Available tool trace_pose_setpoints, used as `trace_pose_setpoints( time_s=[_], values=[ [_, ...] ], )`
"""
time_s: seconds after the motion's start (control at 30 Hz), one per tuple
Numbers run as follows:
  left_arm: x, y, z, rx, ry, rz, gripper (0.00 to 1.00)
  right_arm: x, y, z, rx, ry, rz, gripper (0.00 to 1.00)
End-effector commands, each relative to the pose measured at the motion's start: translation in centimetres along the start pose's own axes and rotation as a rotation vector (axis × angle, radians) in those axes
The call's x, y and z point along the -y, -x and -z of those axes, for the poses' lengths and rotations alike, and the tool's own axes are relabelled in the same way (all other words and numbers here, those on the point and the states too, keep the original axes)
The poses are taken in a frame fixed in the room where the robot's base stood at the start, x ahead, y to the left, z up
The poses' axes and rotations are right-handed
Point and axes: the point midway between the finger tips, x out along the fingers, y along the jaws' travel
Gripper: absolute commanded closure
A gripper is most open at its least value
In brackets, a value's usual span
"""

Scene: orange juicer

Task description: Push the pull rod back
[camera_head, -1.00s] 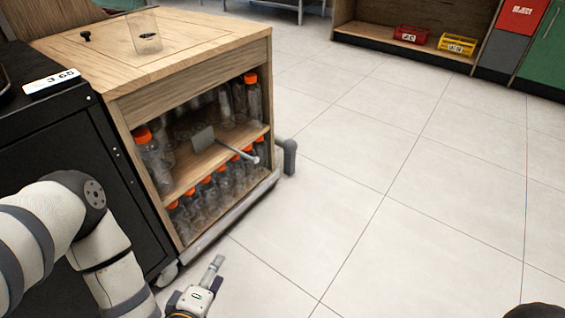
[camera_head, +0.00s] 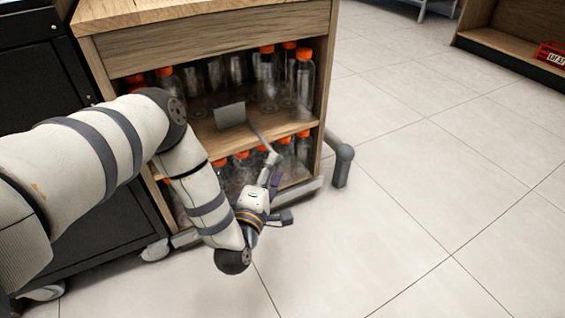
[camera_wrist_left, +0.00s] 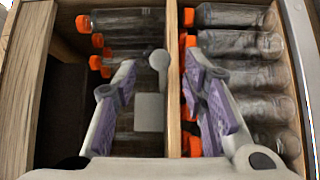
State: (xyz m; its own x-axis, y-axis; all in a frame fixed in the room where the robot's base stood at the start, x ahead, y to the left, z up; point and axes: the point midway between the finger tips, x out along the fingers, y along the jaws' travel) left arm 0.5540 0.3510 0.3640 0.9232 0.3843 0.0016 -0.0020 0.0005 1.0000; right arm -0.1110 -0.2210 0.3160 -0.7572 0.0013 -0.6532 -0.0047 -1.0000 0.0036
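The pull rod (camera_head: 259,136) is a thin grey rod with a flat grey plate (camera_head: 230,115) at its inner end. It sticks out from the middle shelf of the wooden cabinet. In the left wrist view its round knob end (camera_wrist_left: 159,60) and the plate (camera_wrist_left: 150,112) show between the fingers. My left gripper (camera_head: 281,192) is in front of the cabinet, near the rod's outer end. Its purple-padded fingers (camera_wrist_left: 160,88) are apart with nothing clamped between them. I cannot tell whether a finger touches the rod. My right gripper is out of view.
The wooden cabinet (camera_head: 205,42) holds several clear bottles with orange caps (camera_head: 304,75) on two levels. A grey pipe (camera_head: 341,165) stands at its right corner. A black cart (camera_head: 42,75) stands to the left. The floor (camera_head: 430,180) on the right is clear.

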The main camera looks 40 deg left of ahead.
Motion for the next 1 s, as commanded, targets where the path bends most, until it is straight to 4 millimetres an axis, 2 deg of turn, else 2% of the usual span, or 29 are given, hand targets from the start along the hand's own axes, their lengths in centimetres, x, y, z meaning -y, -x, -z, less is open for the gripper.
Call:
trace_pose_setpoints(
  time_s=[0.1, 0.2, 0.33, 0.53, 0.57, 0.7, 0.73, 1.0],
  values=[
    [0.3, -2.5, 0.0, 0.0, -0.001, -0.001, 0.61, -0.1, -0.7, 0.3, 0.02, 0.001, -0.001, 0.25],
    [0.2, -3.9, 0.0, 0.0, -0.001, 0.0, 0.61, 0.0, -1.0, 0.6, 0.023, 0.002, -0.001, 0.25],
    [0.1, -4.7, 0.0, 0.0, -0.001, 0.001, 0.61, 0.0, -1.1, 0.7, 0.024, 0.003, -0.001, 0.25],
    [0.0, -4.7, 0.0, 0.001, -0.001, 0.001, 0.61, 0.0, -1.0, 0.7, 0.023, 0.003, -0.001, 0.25],
    [0.0, -4.7, 0.0, 0.001, -0.001, 0.001, 0.63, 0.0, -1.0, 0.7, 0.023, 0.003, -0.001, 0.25],
    [0.0, -4.7, 0.0, 0.001, -0.001, 0.002, 0.95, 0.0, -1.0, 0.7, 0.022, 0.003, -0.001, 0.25],
    [0.0, -4.7, 0.0, 0.001, -0.001, 0.002, 1.0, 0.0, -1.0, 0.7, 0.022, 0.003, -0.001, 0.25],
    [0.0, -5.0, 0.3, 0.001, -0.002, 0.001, 1.0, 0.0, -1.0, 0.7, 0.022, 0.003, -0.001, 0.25]
  ],
)
